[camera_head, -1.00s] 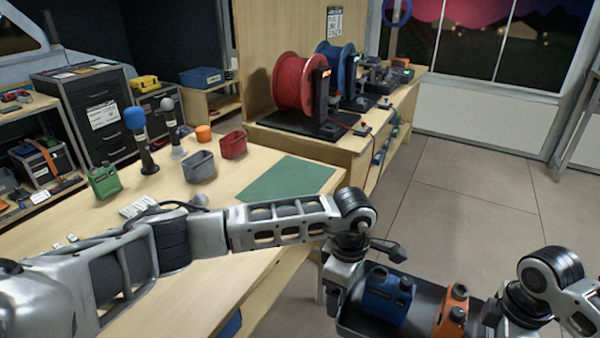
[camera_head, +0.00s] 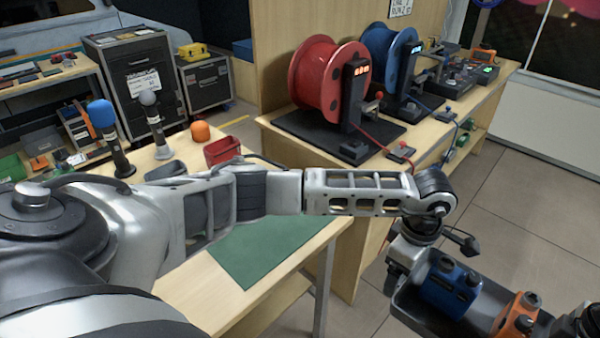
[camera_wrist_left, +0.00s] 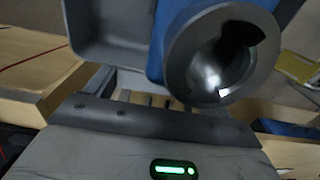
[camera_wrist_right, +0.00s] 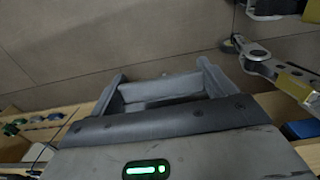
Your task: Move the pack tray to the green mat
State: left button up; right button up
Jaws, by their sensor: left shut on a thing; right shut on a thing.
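The pack tray (camera_head: 412,308) is dark grey and holds a blue pack (camera_head: 450,284) and an orange pack (camera_head: 514,314). It is in the air over the floor, right of the workbench. My left gripper (camera_head: 400,268) is shut on its left end; the left wrist view also shows the tray's wall (camera_wrist_left: 105,45) close up. My right gripper (camera_head: 572,328) is shut at its right end, mostly cut off by the frame edge. The green mat (camera_head: 265,248) lies flat on the bench, left of the tray, partly hidden by my left arm. Its visible part is bare.
The workbench (camera_head: 205,295) holds a red bin (camera_head: 222,151), a grey bin (camera_head: 165,171), an orange object (camera_head: 200,131) and two microphones behind the mat. A side bench carries a red reel (camera_head: 325,75) and a blue reel (camera_head: 388,58). Open floor (camera_head: 520,195) lies right.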

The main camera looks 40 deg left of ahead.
aim_at(269, 223)
jog(key=i, duration=1.4)
jog(key=u, duration=2.95)
